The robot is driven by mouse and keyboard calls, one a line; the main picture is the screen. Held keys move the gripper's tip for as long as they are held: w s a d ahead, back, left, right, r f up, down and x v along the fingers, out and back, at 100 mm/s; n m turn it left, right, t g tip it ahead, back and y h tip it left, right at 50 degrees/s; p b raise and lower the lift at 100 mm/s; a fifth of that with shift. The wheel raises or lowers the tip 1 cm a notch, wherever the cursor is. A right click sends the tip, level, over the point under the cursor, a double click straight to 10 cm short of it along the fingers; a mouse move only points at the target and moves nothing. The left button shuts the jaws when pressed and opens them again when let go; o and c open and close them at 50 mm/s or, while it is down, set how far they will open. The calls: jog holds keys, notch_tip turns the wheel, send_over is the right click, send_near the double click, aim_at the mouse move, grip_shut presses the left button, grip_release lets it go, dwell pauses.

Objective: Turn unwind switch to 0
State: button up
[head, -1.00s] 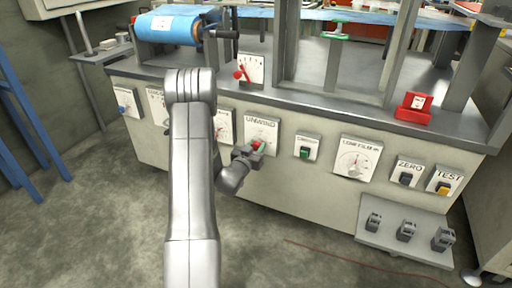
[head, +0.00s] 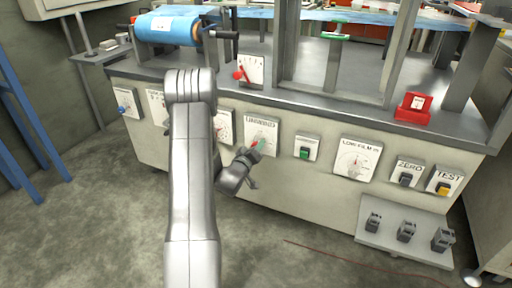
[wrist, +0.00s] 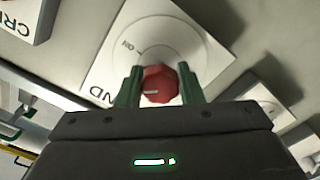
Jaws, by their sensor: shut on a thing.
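An "ON" label and part of the UNWIND lettering show on the plate there. My gripper (wrist: 159,86) has its two green fingers on either side of the red knob and is shut on it. In the head view my gripper (head: 256,143) partly hides the knob. The 0 label is not readable.
A green switch (head: 304,152) and the low film dial (head: 357,160) sit to the right on the same front. A shelf with grey blocks (head: 406,232) juts out at lower right. Open floor lies in front.

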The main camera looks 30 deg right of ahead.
jog(key=n+p, duration=0.1)
jog(key=n, duration=0.4)
jog(key=shift+r+n, duration=0.1)
jog(key=shift+n, duration=0.2)
jog(key=shift+n+p, duration=0.55)
jog(key=shift+n, duration=1.45)
jog(key=o, duration=1)
jog(key=shift+c, duration=0.2)
jog(key=p+v, duration=0.2)
jog(key=v, duration=1.1)
jog(key=shift+s+a+p, duration=0.25)
jog(key=shift+p, duration=0.1)
